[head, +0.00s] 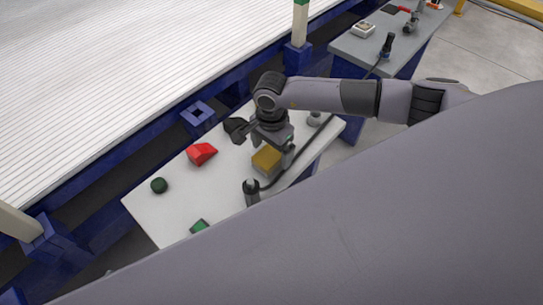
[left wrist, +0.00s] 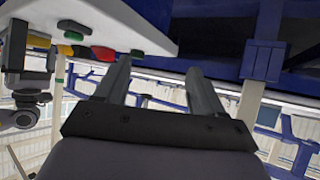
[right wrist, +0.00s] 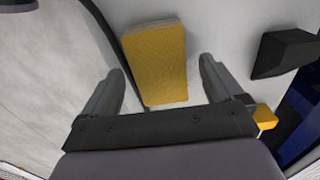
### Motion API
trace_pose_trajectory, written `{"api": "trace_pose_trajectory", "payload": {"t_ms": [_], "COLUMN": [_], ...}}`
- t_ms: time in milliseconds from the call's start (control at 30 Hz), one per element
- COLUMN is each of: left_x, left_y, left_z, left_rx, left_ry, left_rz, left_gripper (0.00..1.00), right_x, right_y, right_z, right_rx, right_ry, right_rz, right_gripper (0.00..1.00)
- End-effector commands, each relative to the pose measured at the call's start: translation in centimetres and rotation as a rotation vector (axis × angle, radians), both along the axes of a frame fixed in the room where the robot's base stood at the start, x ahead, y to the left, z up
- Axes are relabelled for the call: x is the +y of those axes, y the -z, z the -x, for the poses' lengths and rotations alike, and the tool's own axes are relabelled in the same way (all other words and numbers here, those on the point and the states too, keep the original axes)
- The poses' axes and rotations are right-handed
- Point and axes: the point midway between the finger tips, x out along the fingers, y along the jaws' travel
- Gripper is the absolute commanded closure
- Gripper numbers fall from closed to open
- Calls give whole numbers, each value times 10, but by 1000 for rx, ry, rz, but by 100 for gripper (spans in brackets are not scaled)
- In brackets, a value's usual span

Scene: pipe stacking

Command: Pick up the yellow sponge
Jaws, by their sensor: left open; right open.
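The yellow sponge (head: 266,158) lies on the pale work table (head: 150,205), close under my right gripper (head: 275,148). In the right wrist view the sponge (right wrist: 157,62) is a yellow block just ahead of and partly between the two fingers of my right gripper (right wrist: 160,82). Those fingers are open, with a gap on each side of the sponge. My left gripper (left wrist: 158,85) shows only in the left wrist view.
A white ribbed surface (head: 110,70) on blue beams borders the table.

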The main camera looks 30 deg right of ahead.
Motion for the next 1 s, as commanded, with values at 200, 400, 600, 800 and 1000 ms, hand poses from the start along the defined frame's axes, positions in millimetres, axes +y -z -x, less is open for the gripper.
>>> {"api": "trace_pose_trajectory", "payload": {"t_ms": [200,400,600,800,1000], "left_x": [-1,-2,-2,-1,5], "left_y": [-1,0,0,-1,-4], "left_z": [-1,-1,-1,0,0], "left_rx": [-4,-3,0,6,14], "left_ry": [0,-3,-6,-9,-23], "left_rz": [3,6,9,9,6], "left_gripper": [31,31,31,31,31], "right_x": [0,0,0,-1,-1], "right_y": [-1,-1,-4,-26,-69], "right_z": [0,0,0,-1,-1], "right_rx": [0,0,-1,-4,-5], "right_ry": [1,1,1,2,0], "right_rz": [0,0,0,0,0], "right_gripper": [58,67,67,67,67]}}
